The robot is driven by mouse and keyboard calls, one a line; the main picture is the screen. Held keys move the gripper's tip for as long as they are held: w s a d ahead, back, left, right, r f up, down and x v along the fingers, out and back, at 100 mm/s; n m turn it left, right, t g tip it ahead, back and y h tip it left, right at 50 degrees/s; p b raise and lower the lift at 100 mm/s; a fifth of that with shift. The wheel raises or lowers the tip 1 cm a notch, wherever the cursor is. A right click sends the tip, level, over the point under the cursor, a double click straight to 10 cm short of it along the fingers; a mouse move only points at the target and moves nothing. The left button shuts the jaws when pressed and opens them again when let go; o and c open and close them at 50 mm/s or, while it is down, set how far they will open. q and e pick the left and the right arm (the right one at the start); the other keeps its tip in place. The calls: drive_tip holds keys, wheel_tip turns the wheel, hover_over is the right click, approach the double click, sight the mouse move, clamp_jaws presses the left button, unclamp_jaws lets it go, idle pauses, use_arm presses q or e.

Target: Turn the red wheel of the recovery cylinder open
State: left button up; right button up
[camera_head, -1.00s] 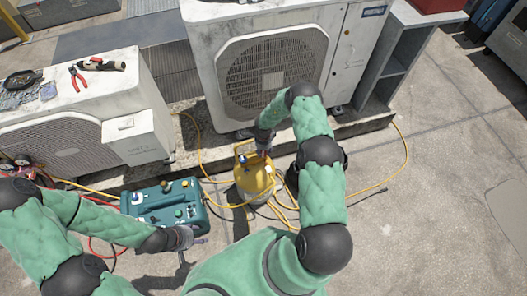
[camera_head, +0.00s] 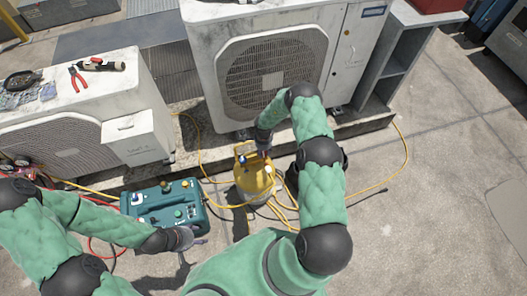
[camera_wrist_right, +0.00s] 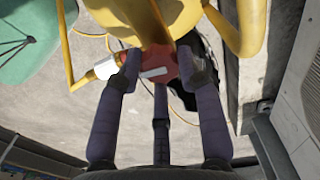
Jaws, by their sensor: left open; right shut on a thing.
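The yellow recovery cylinder (camera_head: 254,182) stands on the concrete in front of the large condenser, its yellow collar around the top. A white and brass fitting (camera_wrist_right: 108,66) sits left of the wheel. In the head view my right gripper (camera_head: 263,152) reaches down at the cylinder's top and the wheel is mostly hidden. My left gripper (camera_head: 196,240) is open and empty, low beside the teal machine.
The teal machine (camera_head: 165,207) stands left of the cylinder. Yellow hoses (camera_head: 404,150) loop over the ground around the cylinder. The large condenser (camera_head: 265,65) rises close behind it. A smaller unit (camera_head: 70,110) with tools on top is at the left. Concrete at the right is mostly clear.

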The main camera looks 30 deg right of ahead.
sight(264, 153)
drive_tip(key=o, duration=1.1)
drive_tip(key=shift+d+f, duration=0.15)
drive_tip(key=shift+d, duration=0.05)
drive_tip(key=shift+w+r, duration=0.1)
drive_tip(key=shift+r, duration=0.3)
wheel_tip(264, 153, up, 11)
drive_tip(key=shift+r, duration=0.2)
drive_tip(key=shift+a+f, duration=0.1)
